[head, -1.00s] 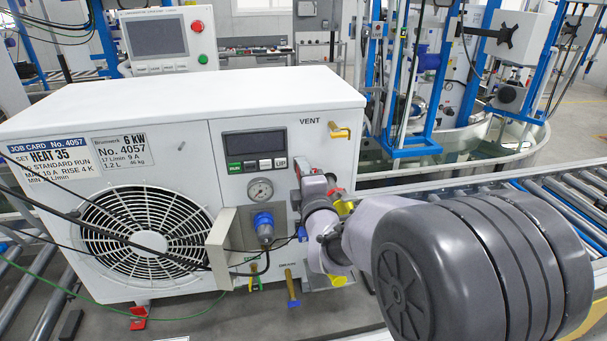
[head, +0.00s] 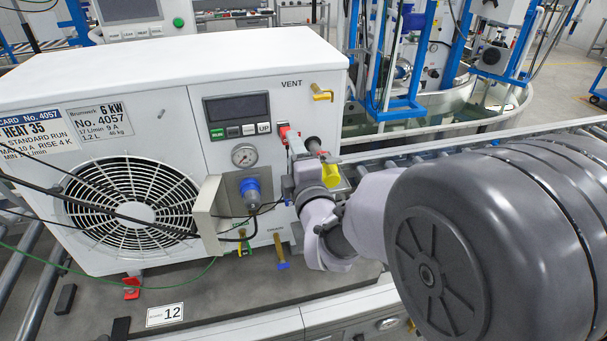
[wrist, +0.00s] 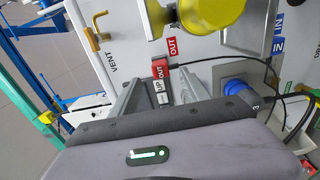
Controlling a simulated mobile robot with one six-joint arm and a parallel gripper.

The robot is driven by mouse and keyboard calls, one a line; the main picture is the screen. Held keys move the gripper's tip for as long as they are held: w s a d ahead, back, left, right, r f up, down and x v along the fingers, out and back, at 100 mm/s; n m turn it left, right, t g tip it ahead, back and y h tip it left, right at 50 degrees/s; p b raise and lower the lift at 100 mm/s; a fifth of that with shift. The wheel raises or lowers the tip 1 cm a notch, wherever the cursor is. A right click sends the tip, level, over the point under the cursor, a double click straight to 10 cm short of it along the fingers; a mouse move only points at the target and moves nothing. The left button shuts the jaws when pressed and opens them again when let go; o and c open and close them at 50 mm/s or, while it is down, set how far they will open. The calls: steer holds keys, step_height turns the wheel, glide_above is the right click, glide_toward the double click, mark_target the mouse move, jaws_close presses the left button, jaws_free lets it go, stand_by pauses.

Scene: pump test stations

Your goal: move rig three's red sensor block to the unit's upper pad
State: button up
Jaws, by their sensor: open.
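The white unit (head: 150,75) with the fan grille and the plate No. 4057 stands at the left in the head view. The red sensor block (wrist: 160,68) sits against its front face, beside the UP marking, with a dark cable close by in the wrist view. It also shows as a small red patch in the head view (head: 284,130). My gripper (wrist: 167,76) is open, with its two grey fingers pointing at the face on either side of the block. Whether the fingers touch it I cannot tell. In the head view my gripper (head: 292,143) partly hides this spot.
A yellow valve (wrist: 208,15) and a red OUT label (wrist: 173,46) lie just beyond the fingers. The brass VENT valve (head: 322,92), gauge (head: 244,155) and blue plug (wrist: 228,89) stick out nearby. Black cables hang at the right in the wrist view.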

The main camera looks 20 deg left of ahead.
steer(key=v, duration=1)
steer(key=d+m+g+h, duration=0.3)
steer(key=d+m+h, duration=0.3)
steer(key=d+m, duration=0.85)
steer(key=s+d+f+m+g, duration=0.1)
steer(key=s+d+m+g, duration=0.2)
steer(key=s+m, duration=0.4)
steer(key=s+d+f+m+g+h, duration=0.1)
steer(key=s+d+m+g, duration=0.2)
steer(key=s, duration=0.9)
steer(key=d+m, duration=0.3)
steer(key=m, duration=0.1)
steer(key=shift+s+d+f+h, duration=0.15)
steer(key=shift+s+d+h, duration=0.05)
steer(key=shift+s+h, duration=0.1)
